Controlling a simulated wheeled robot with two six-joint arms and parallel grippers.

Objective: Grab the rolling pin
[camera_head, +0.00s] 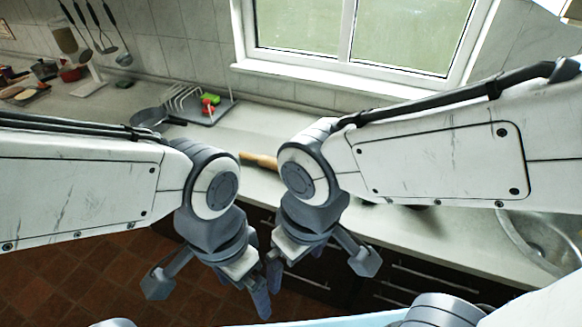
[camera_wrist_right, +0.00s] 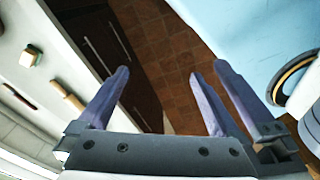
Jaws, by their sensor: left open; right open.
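The pale wooden rolling pin (camera_head: 259,160) lies on the counter in the head view, partly hidden behind my right arm's joint. A light wooden rod (camera_wrist_right: 67,95) on the counter at the left of the right wrist view looks like the same pin. My left gripper (camera_head: 208,288) is open and empty, pointing down in front of the counter. My right gripper (camera_head: 318,266) is open and empty beside it, also in front of the counter edge and apart from the pin. In the right wrist view its fingers (camera_wrist_right: 171,70) have only floor and cabinet between them.
A dish rack (camera_head: 207,107) with coloured items and a dark pan (camera_head: 149,117) stand behind on the counter (camera_head: 110,106). A sink (camera_head: 545,240) is at the right. Dark cabinets (camera_head: 325,277) front the counter. Utensils hang at upper left. My two grippers are close together.

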